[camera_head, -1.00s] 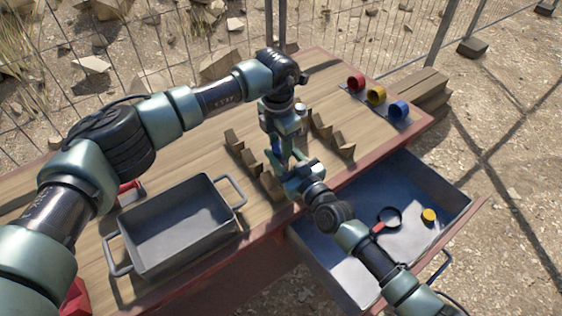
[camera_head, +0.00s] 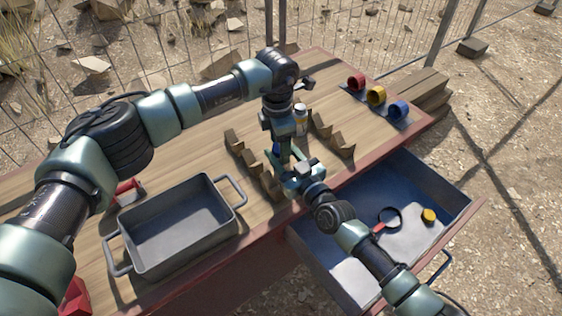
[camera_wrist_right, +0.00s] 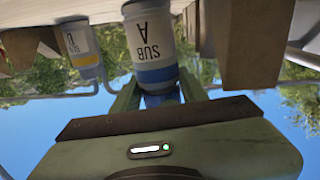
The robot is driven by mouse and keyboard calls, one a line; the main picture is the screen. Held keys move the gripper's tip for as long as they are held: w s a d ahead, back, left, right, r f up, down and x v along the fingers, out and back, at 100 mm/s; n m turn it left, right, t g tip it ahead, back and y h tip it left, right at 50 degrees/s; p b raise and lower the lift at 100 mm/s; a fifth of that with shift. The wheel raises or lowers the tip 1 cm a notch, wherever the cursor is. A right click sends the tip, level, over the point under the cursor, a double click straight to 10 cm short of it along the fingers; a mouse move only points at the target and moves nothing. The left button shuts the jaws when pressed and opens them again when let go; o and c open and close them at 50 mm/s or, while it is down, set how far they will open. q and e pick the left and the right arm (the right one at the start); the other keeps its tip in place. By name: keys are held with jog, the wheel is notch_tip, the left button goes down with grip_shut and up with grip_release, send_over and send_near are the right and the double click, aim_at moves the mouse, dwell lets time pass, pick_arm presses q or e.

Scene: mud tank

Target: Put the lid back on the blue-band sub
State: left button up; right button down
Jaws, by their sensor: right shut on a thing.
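The blue-band sub (camera_wrist_right: 145,40) shows upside down in the right wrist view: a white jar marked SUB A with a blue band. A dark cap-like part (camera_wrist_right: 160,98), apparently its lid, lies directly beyond the band. My right gripper (camera_wrist_right: 158,92) has its fingers on either side of that part and is shut on it. In the head view my right gripper (camera_head: 297,172) is at the wooden holders, and the arms largely hide the sub. My left gripper (camera_head: 282,150) points down close beside it; its fingertips are too hidden to judge.
A yellow-band jar (camera_wrist_right: 80,45) stands nearby. Wooden holders (camera_head: 265,180) flank the work spot. A grey tray (camera_head: 150,268) is at the left; red, yellow (camera_head: 376,95) and blue cups are at the back right. The open drawer (camera_head: 335,262) holds a magnifier (camera_head: 388,219).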

pick_arm(q)
jog(key=shift+r, duration=0.1)
jog(key=shift+s+a+r, duration=0.1)
jog(key=shift+r, duration=1)
jog(key=shift+s+r, duration=0.1)
jog(key=shift+r, duration=0.95)
jog(key=shift+c, duration=0.4)
jog(key=shift+s+r+n, duration=0.15)
jog(key=shift+r+n, duration=1.45)
jog(key=shift+r, duration=0.15)
jog(key=f, duration=0.8)
jog(key=shift+w, duration=0.35)
